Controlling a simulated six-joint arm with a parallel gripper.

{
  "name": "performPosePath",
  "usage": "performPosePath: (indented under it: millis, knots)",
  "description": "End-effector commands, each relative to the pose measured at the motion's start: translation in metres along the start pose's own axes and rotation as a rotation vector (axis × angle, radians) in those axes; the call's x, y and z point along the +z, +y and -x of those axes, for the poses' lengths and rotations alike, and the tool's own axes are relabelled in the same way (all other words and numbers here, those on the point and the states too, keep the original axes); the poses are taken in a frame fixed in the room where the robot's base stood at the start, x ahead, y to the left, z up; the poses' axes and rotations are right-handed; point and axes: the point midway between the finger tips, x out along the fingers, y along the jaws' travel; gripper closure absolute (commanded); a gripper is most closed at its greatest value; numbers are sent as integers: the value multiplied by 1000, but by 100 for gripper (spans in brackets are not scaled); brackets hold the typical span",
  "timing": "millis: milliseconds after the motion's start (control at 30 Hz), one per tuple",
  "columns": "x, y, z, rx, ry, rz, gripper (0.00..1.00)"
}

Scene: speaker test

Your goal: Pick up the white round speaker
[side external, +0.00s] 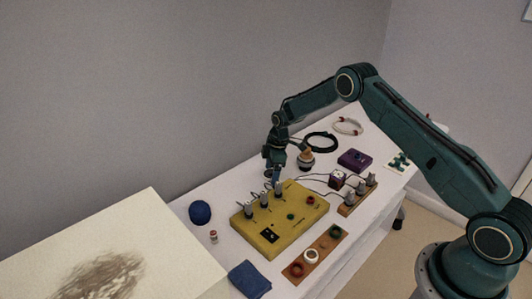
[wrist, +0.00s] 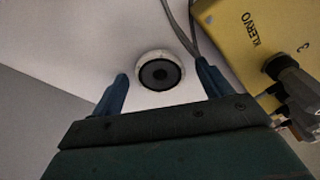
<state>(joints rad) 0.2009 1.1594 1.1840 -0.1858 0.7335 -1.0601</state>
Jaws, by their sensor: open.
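The white round speaker (wrist: 159,71) shows in the wrist view as a white ring with a dark round centre. It lies on the white table beside the yellow box (wrist: 235,35). My gripper (wrist: 162,68) is open, its two blue fingers to the left and right of the speaker in the picture. I cannot tell whether they touch it. In the side view my gripper (side external: 276,181) points down at the far edge of the yellow box (side external: 280,222). I cannot make out the speaker there; it seems hidden by the gripper or box.
Cables (wrist: 182,30) run close to my right-hand finger. Grey plugs (wrist: 290,82) stand on the yellow box. A dark blue ball (side external: 200,212), a blue cloth (side external: 249,279), a wooden strip with round pieces (side external: 296,270) and a purple box (side external: 354,160) lie around it.

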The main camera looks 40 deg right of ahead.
Motion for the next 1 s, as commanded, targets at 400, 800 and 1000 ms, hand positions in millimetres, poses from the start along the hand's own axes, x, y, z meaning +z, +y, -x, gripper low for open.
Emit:
performPosePath:
  millis: [400,800,1000]
  knots:
    - [0,0,1,1,1,0,74]
    - [-2,1,13,3,2,1,74]
    - [-6,1,39,4,2,1,74]
